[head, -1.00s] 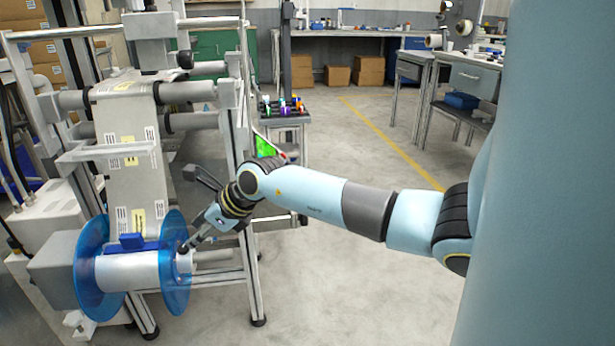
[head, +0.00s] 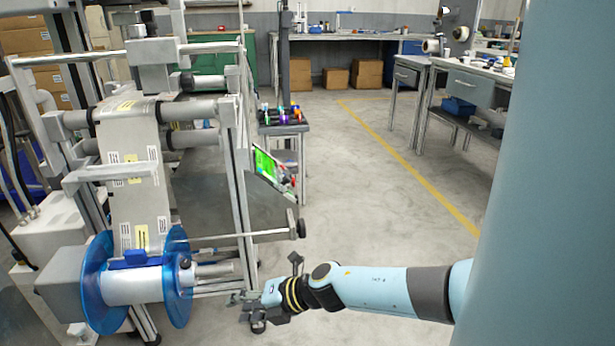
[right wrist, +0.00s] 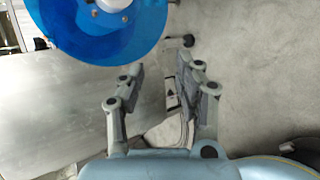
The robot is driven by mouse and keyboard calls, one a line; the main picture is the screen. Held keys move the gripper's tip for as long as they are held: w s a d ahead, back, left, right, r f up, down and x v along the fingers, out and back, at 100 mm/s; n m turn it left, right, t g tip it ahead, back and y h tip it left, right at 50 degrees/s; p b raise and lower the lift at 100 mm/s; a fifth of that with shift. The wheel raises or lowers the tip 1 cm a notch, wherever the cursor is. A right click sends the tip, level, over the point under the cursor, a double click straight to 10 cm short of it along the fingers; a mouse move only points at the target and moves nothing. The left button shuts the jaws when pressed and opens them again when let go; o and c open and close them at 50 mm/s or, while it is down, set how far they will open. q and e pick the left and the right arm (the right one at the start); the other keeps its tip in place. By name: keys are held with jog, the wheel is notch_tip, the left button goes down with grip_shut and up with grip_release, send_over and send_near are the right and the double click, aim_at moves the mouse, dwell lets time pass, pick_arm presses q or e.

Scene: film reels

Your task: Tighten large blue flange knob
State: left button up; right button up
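A reel with a white core sits at the lower left in the head view, between two translucent blue flanges. The large outer blue flange (head: 178,278) has a small dark knob (head: 185,263) on its right face. In the right wrist view the blue flange (right wrist: 75,28) fills the top left, with a pale hub (right wrist: 112,5) cut off by the top edge. My right gripper (head: 240,301) is to the right of the flange and apart from it. In the right wrist view its two fingers (right wrist: 158,68) stand apart with nothing between them. My left gripper is not in view.
The metal machine frame (head: 243,190) rises behind the reel, with a horizontal bar (head: 245,236) above my right gripper. A tilted green screen (head: 265,166) is on its right side. Open concrete floor (head: 350,220) lies to the right.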

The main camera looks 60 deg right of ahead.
jog(key=s+d+f+m+g+h+p, duration=0.1)
jog(key=s+f+m+g+h, duration=0.1)
jog(key=s+f+m, duration=0.5)
jog(key=s+d+f+m+g+h, duration=0.1)
jog(key=s+f+m+g+h, duration=0.1)
jog(key=s+f+m, duration=0.5)
jog(key=s+m, duration=0.1)
jog(key=s, duration=0.5)
jog(key=shift+s+f+g+h+p, duration=0.3)
jog(key=shift+s+h+p, duration=0.05)
jog(key=shift+h+p, duration=0.05)
